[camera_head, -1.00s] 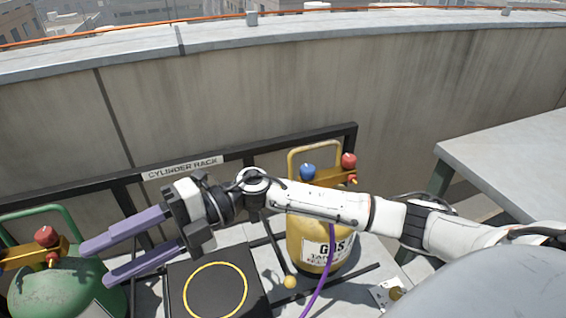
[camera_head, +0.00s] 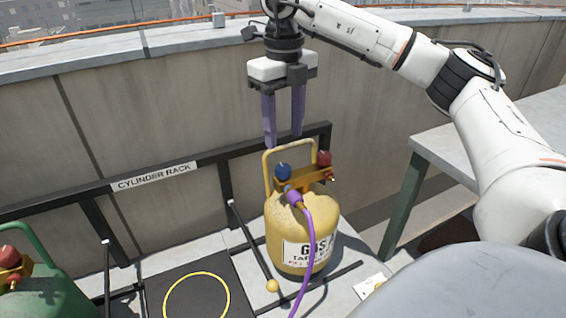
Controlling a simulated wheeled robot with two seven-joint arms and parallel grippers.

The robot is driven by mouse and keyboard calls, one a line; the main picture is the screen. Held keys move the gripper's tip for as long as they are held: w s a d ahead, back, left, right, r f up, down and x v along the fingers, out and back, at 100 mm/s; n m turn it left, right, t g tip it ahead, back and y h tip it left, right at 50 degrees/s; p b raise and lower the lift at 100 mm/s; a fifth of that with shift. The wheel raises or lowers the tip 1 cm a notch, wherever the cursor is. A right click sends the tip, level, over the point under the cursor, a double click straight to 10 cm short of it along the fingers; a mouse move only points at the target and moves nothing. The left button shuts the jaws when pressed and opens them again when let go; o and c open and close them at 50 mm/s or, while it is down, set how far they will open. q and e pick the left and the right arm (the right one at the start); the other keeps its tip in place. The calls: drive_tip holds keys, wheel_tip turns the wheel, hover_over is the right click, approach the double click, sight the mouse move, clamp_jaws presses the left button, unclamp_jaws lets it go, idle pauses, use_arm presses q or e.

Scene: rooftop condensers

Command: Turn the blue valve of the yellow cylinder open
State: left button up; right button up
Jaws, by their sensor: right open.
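The yellow cylinder (camera_head: 287,229) stands upright on the floor by the rack, with a white label on its front. Its blue valve (camera_head: 283,171) is on the left of the brass manifold, under the yellow handle frame (camera_head: 267,175). A red valve (camera_head: 324,158) is on the right of the manifold. A purple hose (camera_head: 309,232) joins the manifold below the blue valve and hangs down in front. My right gripper (camera_head: 284,140) points down, open and empty, with its purple fingers just above or behind the handle's top bar; the exact depth is unclear. My left gripper is out of view.
A black cylinder rack (camera_head: 212,158) runs along the concrete wall. A green cylinder (camera_head: 50,296) with red valves is at the lower left. A black mat with a yellow ring (camera_head: 168,297) lies in front. A grey table (camera_head: 440,148) stands at right.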

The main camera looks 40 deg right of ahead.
sight(284, 167)
wheel_tip(284, 167, down, 9)
drive_tip(key=shift+r, duration=0.15)
drive_tip(key=c, duration=1.1)
drive_tip(key=shift+o, duration=0.2)
